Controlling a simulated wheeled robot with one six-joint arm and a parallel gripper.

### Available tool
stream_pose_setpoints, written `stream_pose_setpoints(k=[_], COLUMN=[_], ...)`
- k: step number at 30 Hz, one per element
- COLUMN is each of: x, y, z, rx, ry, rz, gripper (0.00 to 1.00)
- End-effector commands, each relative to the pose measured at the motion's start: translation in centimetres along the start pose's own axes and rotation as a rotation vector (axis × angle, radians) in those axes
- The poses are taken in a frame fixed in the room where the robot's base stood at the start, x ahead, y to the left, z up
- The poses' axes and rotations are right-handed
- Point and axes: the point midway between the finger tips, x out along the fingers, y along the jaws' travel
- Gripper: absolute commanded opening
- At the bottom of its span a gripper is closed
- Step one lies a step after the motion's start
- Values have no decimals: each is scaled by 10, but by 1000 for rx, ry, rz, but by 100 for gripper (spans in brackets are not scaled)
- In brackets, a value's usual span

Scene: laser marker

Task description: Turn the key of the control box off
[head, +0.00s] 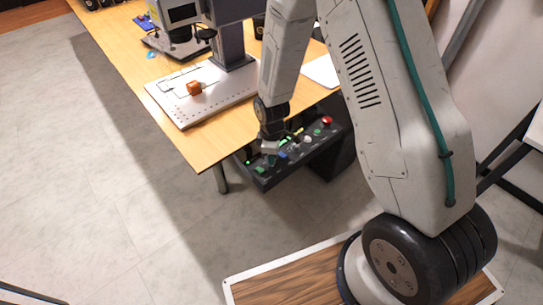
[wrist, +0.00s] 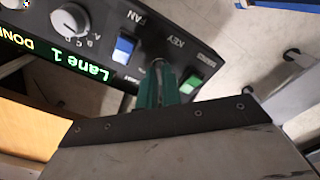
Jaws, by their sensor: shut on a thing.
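The black control box (head: 262,181) sits below the front edge of the table in the head view, with a row of coloured buttons and a red knob on its top. The wrist view shows the same box (wrist: 118,75) upside down, with a KEY label, a FAN label, a blue rocker switch and a green rocker switch. My gripper (wrist: 160,75) has teal fingers and is shut on the key (wrist: 158,64) by the KEY label. The fingers hide most of the key, so its angle is unclear. In the head view my gripper (head: 270,148) reaches down onto the box.
The wooden table (head: 120,52) stands behind and left of the box. A lit display (wrist: 85,72) reads "Lane 1" and "DONE". Grey floor (head: 90,200) is clear on the left.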

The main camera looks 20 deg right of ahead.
Motion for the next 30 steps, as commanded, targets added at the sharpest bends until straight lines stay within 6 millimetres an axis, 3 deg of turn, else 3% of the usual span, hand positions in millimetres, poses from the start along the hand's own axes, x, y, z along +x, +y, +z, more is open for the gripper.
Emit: stream_pose_setpoints(k=[20, 21, 22, 30], x=[0, 0, 0, 0], y=[0, 0, 0, 0], z=[0, 0, 0, 0], rx=[-59, -59, -59, -58], ry=[1, 1, 1, 0], rz=[1, 1, 1, 1], gripper=[0, 17, 26, 28])
